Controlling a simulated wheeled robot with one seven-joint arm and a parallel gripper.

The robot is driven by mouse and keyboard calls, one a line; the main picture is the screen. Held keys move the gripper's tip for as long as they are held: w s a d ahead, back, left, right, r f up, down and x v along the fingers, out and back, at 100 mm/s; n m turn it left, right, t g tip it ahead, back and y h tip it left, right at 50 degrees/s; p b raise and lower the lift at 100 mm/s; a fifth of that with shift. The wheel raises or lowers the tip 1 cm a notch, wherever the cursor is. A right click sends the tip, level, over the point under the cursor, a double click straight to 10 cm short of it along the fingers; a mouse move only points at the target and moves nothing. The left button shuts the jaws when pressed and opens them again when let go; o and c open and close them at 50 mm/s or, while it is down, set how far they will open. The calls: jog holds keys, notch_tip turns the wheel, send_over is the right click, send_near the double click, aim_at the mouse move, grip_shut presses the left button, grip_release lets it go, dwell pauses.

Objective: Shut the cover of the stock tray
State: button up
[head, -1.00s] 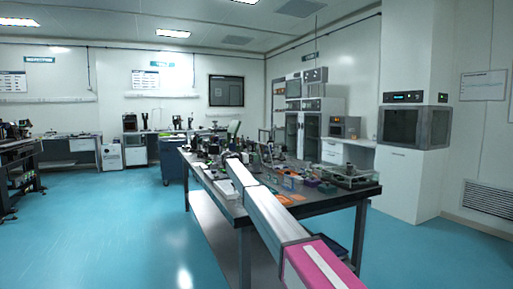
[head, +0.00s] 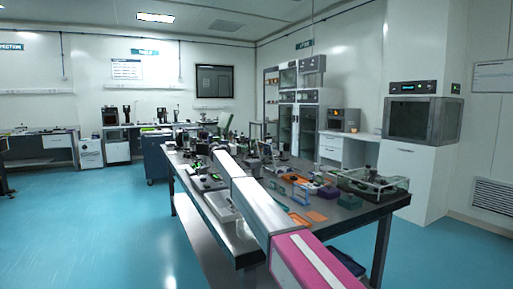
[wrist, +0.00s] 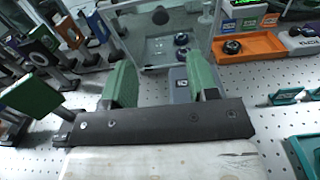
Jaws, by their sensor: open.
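My gripper (wrist: 162,84) shows in the wrist view as two green fingers, wide apart with nothing between them. Just beyond the fingertips stands a clear-walled box or panel (wrist: 150,58), which looks like the stock tray with its see-through cover. Small dark round parts (wrist: 182,39) show behind or inside the clear sheet. I cannot tell the cover's exact angle. In the head view my arm reaches across the table and its far end is not clear. A clear box (head: 385,187) sits at the table's right end; I cannot tell whether it is the same one.
An orange tray (wrist: 262,45) holding a dark round part lies to the right of the clear box. Optical mounts (wrist: 72,32) crowd the left. A teal frame (wrist: 286,97) is at right. Perforated tabletop (wrist: 262,80) is bare between them. A pale tray (head: 222,205) lies beside my arm.

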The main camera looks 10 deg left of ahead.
jog(key=x, duration=1)
jog(key=shift+w+d, duration=0.25)
jog(key=shift+d, duration=0.1)
grip_shut()
